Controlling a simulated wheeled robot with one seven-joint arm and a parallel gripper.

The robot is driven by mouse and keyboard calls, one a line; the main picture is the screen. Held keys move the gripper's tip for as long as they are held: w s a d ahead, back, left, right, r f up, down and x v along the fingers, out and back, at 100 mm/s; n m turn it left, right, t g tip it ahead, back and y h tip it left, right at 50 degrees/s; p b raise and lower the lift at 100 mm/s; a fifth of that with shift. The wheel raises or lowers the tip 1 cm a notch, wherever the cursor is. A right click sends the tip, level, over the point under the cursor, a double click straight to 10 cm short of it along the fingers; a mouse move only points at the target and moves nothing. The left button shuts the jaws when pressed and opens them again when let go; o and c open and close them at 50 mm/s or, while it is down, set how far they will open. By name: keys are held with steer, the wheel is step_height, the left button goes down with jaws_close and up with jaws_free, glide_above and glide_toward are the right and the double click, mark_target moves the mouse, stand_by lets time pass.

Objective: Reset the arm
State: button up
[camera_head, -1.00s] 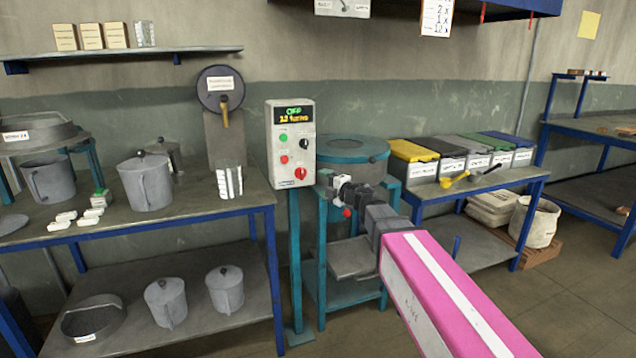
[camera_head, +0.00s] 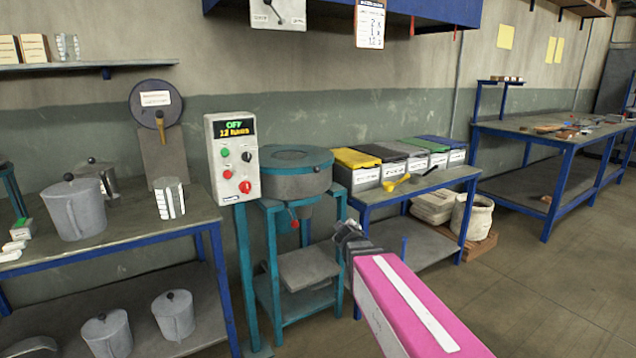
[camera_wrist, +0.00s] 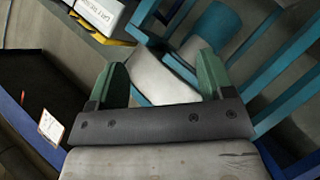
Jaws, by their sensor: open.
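My gripper (camera_wrist: 163,90) shows in the wrist view with two green fingers wide apart and nothing between them. In the head view my pink and white arm reaches up from the lower right, and its dark wrist end (camera_head: 350,238) is in front of the teal machine stand (camera_head: 272,290). The gripper's fingers are hard to make out in the head view. The arm end appears clear of the table with the bins.
A control box (camera_head: 232,160) reading "OFF" and "12 turns" stands beside the teal round machine (camera_head: 296,160). Lidded bins (camera_head: 356,172) and a yellow scoop (camera_head: 396,183) are on the right table. A metal pot (camera_head: 75,210) stands on the left table.

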steer(key=s+d+f+m+g+h, duration=0.2)
steer(key=s+d+f+m+g, duration=0.2)
steer(key=s+d+f+g, duration=0.25)
steer(key=s+d+f+m+g+y, duration=0.2)
steer(key=s+f+m+g, duration=0.3)
steer(key=s+f, duration=0.6)
steer(key=s+g, duration=0.2)
steer(key=s, duration=0.2)
steer(key=shift+d+f+y, duration=0.3)
steer(key=shift+d+y, duration=0.05)
steer(key=shift+y, duration=0.05)
steer(key=shift+s, duration=0.1)
